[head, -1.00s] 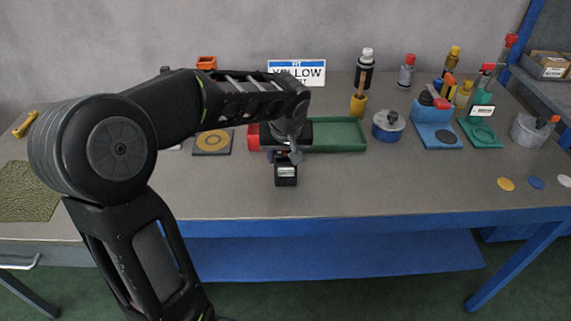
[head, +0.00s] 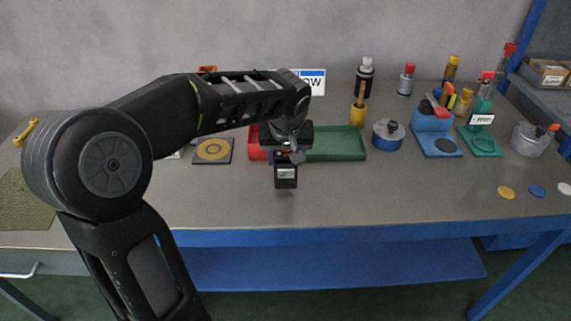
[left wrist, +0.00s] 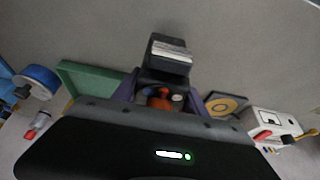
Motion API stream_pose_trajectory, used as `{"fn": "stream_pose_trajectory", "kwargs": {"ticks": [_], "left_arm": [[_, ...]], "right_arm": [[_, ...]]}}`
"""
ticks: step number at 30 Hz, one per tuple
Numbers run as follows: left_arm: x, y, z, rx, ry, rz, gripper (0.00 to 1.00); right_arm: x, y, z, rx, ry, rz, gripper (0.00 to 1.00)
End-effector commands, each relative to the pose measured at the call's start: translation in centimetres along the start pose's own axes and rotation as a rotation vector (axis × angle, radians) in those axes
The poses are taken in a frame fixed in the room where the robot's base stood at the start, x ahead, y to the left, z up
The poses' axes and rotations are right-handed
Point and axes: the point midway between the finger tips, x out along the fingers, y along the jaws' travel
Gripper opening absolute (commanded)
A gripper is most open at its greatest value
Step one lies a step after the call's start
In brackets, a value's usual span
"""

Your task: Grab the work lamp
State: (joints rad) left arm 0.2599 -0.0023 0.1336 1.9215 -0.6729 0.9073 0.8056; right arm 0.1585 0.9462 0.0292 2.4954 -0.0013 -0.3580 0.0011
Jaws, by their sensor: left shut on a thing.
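The work lamp (head: 286,172) looks like a small black boxy thing with a white label. In the head view it hangs under my left gripper (head: 287,152), in front of the red and green tray. In the left wrist view the lamp (left wrist: 168,55) sticks out beyond the purple fingers of the left gripper (left wrist: 160,97), with an orange part showing between them. The left gripper is shut on the lamp. In the head view the hand hides the upper part of the lamp. My right gripper is in neither view.
Behind the lamp lies the green tray (head: 338,143) with a red end. A dark square plate with a yellow ring (head: 213,150) is to its left, a blue round tin (head: 388,135) to its right. Bottles and tools stand further right. The bench front is clear.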

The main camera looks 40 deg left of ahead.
Motion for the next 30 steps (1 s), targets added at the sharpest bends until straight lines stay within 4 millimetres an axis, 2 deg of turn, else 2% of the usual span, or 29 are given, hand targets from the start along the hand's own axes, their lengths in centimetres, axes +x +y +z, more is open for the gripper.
{"fn": "stream_pose_trajectory", "kwargs": {"ticks": [6, 12, 30], "left_arm": [[-4.2, 0.1, -1.9, -0.001, 0.007, 0.003, 0.0], [-6.7, 0.1, -2.8, -0.001, 0.005, 0.003, 0.0], [-7.0, 0.0, -2.9, 0.0, 0.003, 0.001, 0.0]], "right_arm": [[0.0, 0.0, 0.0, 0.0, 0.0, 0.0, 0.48], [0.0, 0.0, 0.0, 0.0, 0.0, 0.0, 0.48], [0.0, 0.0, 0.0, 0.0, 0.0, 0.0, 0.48]]}}
